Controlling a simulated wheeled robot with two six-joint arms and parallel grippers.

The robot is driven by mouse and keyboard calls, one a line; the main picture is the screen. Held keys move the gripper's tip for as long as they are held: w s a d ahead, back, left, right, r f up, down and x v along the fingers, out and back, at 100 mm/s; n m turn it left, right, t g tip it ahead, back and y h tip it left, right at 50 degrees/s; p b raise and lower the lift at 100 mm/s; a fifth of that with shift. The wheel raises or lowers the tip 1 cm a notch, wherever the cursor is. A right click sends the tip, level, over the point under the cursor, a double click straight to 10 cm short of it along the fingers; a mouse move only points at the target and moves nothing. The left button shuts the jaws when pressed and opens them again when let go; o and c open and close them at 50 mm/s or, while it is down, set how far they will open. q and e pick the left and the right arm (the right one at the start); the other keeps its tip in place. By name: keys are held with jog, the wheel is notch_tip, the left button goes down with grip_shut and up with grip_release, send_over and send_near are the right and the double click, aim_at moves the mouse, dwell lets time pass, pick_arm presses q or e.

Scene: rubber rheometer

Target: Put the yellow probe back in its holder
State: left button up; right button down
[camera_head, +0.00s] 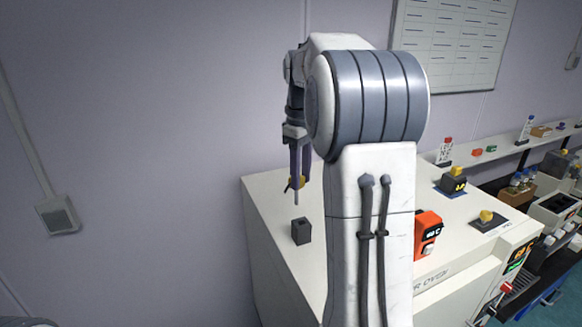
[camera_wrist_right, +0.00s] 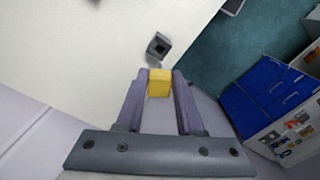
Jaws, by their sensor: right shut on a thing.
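My right gripper (camera_head: 298,181) is shut on the yellow probe (camera_head: 290,185) and holds it above the white machine top, with a thin grey rod pointing down. In the right wrist view the probe's yellow body (camera_wrist_right: 159,84) sits between the two purple-grey fingers of my right gripper (camera_wrist_right: 159,88). The holder, a small dark grey block with a square hole (camera_head: 301,231), stands on the machine top below and close to the probe. It also shows in the right wrist view (camera_wrist_right: 158,46), just beyond the probe. The probe is apart from the holder in the head view. My left gripper is not seen.
The white machine top (camera_head: 271,210) is mostly clear around the holder. My right arm hides its middle. An orange device (camera_head: 428,231) and yellow-knobbed dark blocks (camera_head: 454,181) stand to the right. Blue drawers (camera_wrist_right: 268,92) show beyond the machine's edge.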

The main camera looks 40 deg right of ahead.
jog(key=shift+s+d, duration=0.1)
jog(key=shift+d, duration=0.1)
jog(key=shift+s+a+f+m+b, duration=0.1)
jog(key=shift+s+f+m+b, duration=0.15)
jog(key=shift+f+m, duration=0.6)
jog(key=shift+s+a+f+m+b, duration=0.1)
jog(key=shift+f+m+b, duration=0.35)
jog(key=shift+m, duration=0.7)
jog(key=shift+s+f+m+b, duration=0.2)
jog(key=shift+f+m, duration=0.55)
jog(key=shift+m, duration=0.25)
jog(key=shift+p, duration=0.35)
jog(key=shift+f, duration=0.15)
